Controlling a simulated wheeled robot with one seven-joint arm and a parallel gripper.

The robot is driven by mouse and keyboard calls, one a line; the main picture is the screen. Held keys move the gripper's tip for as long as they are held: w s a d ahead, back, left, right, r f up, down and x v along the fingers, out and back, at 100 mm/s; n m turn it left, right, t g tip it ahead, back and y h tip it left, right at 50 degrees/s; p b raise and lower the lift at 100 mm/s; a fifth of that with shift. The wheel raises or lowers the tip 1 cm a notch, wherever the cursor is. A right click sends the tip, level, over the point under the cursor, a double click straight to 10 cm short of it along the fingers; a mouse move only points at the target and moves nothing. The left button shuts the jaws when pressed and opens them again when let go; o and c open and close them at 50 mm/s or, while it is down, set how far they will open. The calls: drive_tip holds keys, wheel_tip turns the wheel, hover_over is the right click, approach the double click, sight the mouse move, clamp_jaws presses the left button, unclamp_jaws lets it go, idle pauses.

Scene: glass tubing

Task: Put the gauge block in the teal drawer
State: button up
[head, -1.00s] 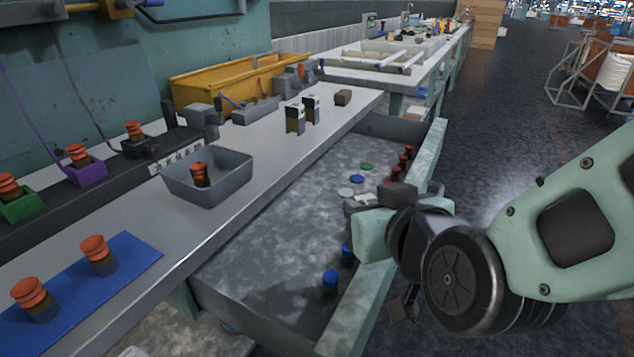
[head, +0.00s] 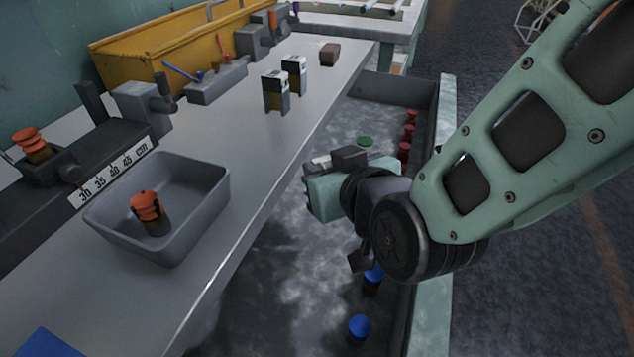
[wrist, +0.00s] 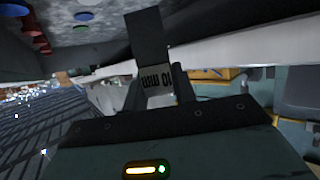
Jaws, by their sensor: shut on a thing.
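My gripper (head: 318,165) is over the open drawer, close to the bench's front edge. In the wrist view my gripper (wrist: 157,85) is shut on the gauge block (wrist: 150,38), a dark block with a white "10 mm" label, seen upside down between the fingers. In the head view the block is mostly hidden by my gripper. The teal drawer (head: 447,105) is pulled out beneath the bench, with a grey worn floor. I cannot tell the block's height above that floor.
Blue-capped (head: 359,327) and red-capped pieces (head: 405,150) stand along the drawer's front side. A green disc (head: 365,141) lies on its floor. The bench holds a grey bin (head: 205,205), two dark-and-white blocks (head: 276,92) and a brown block (head: 330,54). Part of the drawer floor is bare.

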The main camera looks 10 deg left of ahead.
wheel_tip(320, 180, down, 8)
drive_tip(key=shift+r+b, duration=0.15)
drive_tip(key=shift+b, duration=0.6)
drive_tip(key=shift+x, duration=2.1)
drive_tip(key=shift+r, duration=0.2)
drive_tip(key=shift+f, duration=0.1)
drive_tip(key=o, duration=1)
drive_tip(key=shift+o, duration=0.2)
drive_tip(key=v, duration=0.7)
drive_tip(key=shift+s+d, duration=0.15)
drive_tip(key=shift+r, duration=0.2)
